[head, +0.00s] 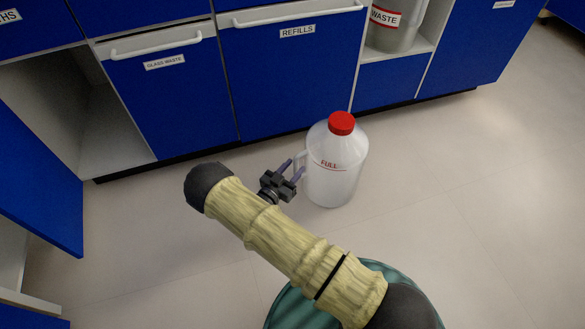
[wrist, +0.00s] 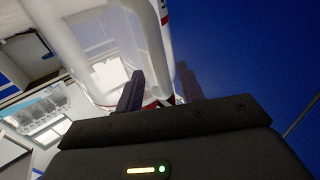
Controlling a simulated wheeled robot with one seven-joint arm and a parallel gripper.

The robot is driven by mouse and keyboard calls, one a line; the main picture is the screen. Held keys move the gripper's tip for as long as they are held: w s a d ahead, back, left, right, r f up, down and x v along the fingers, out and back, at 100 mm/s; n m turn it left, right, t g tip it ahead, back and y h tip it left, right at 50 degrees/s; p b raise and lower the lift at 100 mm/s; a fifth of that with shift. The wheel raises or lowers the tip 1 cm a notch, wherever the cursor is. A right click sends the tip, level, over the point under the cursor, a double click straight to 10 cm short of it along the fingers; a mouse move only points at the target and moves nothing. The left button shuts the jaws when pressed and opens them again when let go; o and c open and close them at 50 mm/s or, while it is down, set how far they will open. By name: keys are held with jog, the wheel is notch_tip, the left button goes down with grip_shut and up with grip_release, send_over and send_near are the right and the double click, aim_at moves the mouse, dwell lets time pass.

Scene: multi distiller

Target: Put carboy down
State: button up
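The carboy (head: 335,178) is a translucent white jug with a red cap (head: 341,123) and a red "FULL" line. It stands upright on the floor in front of the cabinets, in the middle of the head view. Its handle is on its left side. My gripper (head: 292,169) is at that handle, with its two purple fingers spread apart. In the wrist view the handle (wrist: 152,45) runs down between the fingers, with a gap visible beside it, so my gripper looks open around it. The far side of the carboy is hidden.
Blue cabinets labelled "REFILLS" (head: 290,75) and "GLASS WASTE" (head: 170,90) stand behind the carboy. A "WASTE" container (head: 398,32) sits in an open shelf at the upper right. An open blue door (head: 40,180) is at the left. The floor (head: 470,190) to the right is clear.

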jog(key=p+v, duration=0.4)
jog(key=v, duration=0.7)
jog(key=shift+s+a+p, duration=0.25)
jog(key=shift+p, duration=0.05)
